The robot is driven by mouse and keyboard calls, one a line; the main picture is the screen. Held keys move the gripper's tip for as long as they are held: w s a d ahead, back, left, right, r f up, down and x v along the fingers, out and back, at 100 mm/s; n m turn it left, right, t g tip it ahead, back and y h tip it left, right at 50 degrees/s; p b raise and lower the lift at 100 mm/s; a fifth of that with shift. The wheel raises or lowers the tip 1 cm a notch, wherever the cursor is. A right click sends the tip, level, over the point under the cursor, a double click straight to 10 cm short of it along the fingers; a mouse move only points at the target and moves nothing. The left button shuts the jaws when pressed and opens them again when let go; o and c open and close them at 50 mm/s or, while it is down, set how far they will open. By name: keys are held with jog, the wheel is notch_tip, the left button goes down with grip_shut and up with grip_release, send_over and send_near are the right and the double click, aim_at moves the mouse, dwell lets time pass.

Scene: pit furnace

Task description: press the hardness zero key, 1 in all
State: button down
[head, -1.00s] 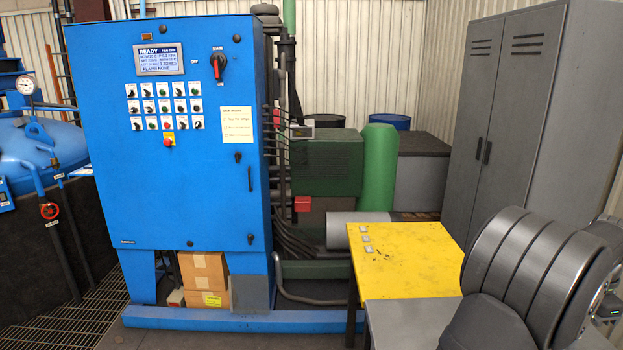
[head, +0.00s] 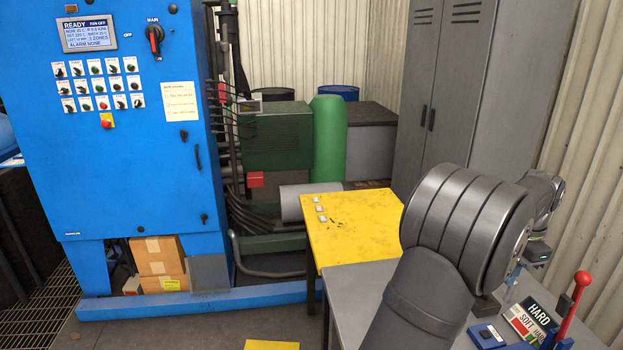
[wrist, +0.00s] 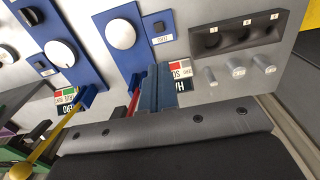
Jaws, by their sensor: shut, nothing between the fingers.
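In the wrist view, a blue hardness tester (wrist: 97,20) with a round white disc (wrist: 120,34) lies ahead. To the disc's right is a small dark key (wrist: 158,27) beside a white label (wrist: 161,40), too small to read surely; it appears to be the zero key. My gripper (wrist: 157,70) is shut and empty, its fingers just below that key in the picture, apparently apart from it. A similar blue unit (wrist: 45,25) at the left has its own disc and dark key (wrist: 38,62). In the head view my arm hides the gripper's fingertips.
A red-handled lever (head: 583,280) and a HARD/SOFT sign (head: 530,318) stand on the grey bench (head: 345,285). In the wrist view a yellow lever (wrist: 35,155) is at lower left, and a dark holder (wrist: 235,38) with several sockets and grey cylinders is at right.

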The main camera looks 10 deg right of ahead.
jog(key=shift+f, duration=0.1)
jog(key=m+t+y, duration=0.2)
jog(key=m+t, duration=0.5)
jog(key=t, duration=0.2)
send_over(490, 337)
notch_tip(490, 337, down, 7)
jog(key=shift+f, duration=4.35)
jog(key=shift+f, duration=0.2)
jog(key=shift+f, duration=0.25)
